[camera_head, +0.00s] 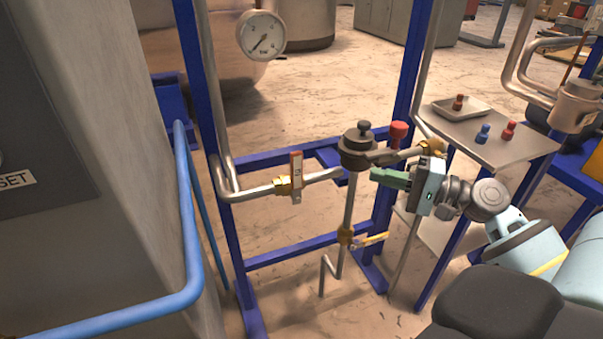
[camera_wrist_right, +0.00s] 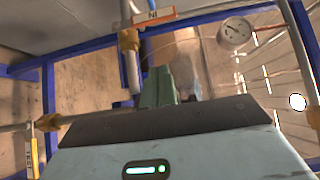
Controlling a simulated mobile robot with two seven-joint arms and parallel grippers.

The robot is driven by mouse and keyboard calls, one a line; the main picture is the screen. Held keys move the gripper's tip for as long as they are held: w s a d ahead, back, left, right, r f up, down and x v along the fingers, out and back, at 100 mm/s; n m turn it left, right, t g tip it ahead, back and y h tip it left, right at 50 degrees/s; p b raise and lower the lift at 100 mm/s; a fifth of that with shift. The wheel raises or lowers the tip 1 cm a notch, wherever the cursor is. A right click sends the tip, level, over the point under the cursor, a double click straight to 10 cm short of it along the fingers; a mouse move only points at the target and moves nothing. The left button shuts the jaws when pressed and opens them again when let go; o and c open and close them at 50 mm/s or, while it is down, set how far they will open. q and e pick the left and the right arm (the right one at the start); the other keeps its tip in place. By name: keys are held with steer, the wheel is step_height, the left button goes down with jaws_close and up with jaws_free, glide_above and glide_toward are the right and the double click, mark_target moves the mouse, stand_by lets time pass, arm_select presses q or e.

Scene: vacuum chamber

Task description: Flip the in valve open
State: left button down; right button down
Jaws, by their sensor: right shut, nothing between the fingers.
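The in valve has a brass body (camera_head: 283,186) on a horizontal pipe at the left of the frame. Its orange-red and white handle (camera_head: 296,172) stands upright, across the pipe. In the right wrist view the handle (camera_wrist_right: 154,20) shows at the top, with its lettering upside down, beside the brass fitting (camera_wrist_right: 129,39). My right gripper (camera_head: 374,175) has green fingers pointing left toward the valve. It is shut and empty, right of the vertical pipe and clear of the handle. Its fingers also show in the right wrist view (camera_wrist_right: 157,88). My left gripper is out of view.
A dark round fitting (camera_head: 357,150) and a red knob (camera_head: 398,131) stand close to my right gripper. A yellow-handled valve (camera_head: 372,240) is below. A pressure gauge (camera_head: 262,35) is above. A side shelf (camera_head: 505,150) holds red and blue pieces. A blue rail (camera_head: 188,220) runs at left.

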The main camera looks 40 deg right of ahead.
mark_target(297, 179)
steer(key=shift+r, duration=0.15)
steer(key=shift+w, duration=0.1)
steer(key=s+a+p+x, duration=0.1)
steer(key=a+p+x, duration=0.1)
steer(key=x, duration=1)
steer(key=shift+a+p, duration=0.45)
steer(key=shift+p, duration=0.25)
